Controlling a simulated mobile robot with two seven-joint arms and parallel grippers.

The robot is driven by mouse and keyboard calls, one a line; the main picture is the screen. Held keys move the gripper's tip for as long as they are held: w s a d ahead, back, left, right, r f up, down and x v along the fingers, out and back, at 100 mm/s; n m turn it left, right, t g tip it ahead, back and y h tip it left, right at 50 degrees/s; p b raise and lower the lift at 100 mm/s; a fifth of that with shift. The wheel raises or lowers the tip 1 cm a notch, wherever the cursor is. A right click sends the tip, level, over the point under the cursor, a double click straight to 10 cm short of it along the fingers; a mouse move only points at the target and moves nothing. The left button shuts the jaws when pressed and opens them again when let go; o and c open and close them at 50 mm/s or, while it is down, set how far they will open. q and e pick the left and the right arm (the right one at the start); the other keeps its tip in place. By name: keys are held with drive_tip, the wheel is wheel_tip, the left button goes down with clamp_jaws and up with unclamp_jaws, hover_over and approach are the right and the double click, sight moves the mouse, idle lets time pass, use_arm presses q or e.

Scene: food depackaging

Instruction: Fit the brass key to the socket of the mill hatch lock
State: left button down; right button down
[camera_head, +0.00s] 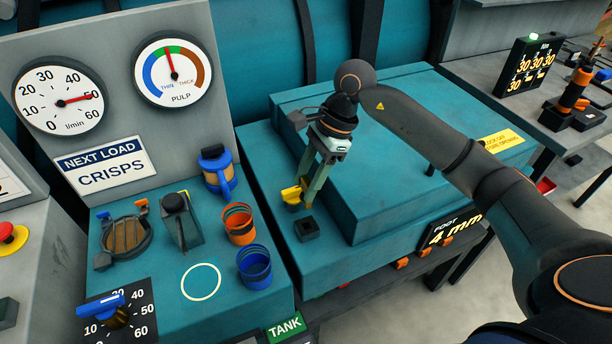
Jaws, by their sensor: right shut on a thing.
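My right gripper (307,194) points down over the teal mill housing (272,200). It is shut on the brass key (291,195), whose yellow head shows at the left of the fingertips. The lower end of the key is hard to make out. The lock socket (307,229) is a small dark square block with a hole, on the housing ledge. In the picture the key sits just above and left of the socket, and they look apart. The exact height of the key over the ledge cannot be told. My left gripper is not in view.
The raised teal hatch cover (400,135) stands right behind the socket. Left are an orange cup (239,224), a blue cup (254,267), a blue-handled jug (216,170) and a gauge panel (110,90). The ledge around the socket is clear.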

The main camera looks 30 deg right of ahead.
sight(307, 207)
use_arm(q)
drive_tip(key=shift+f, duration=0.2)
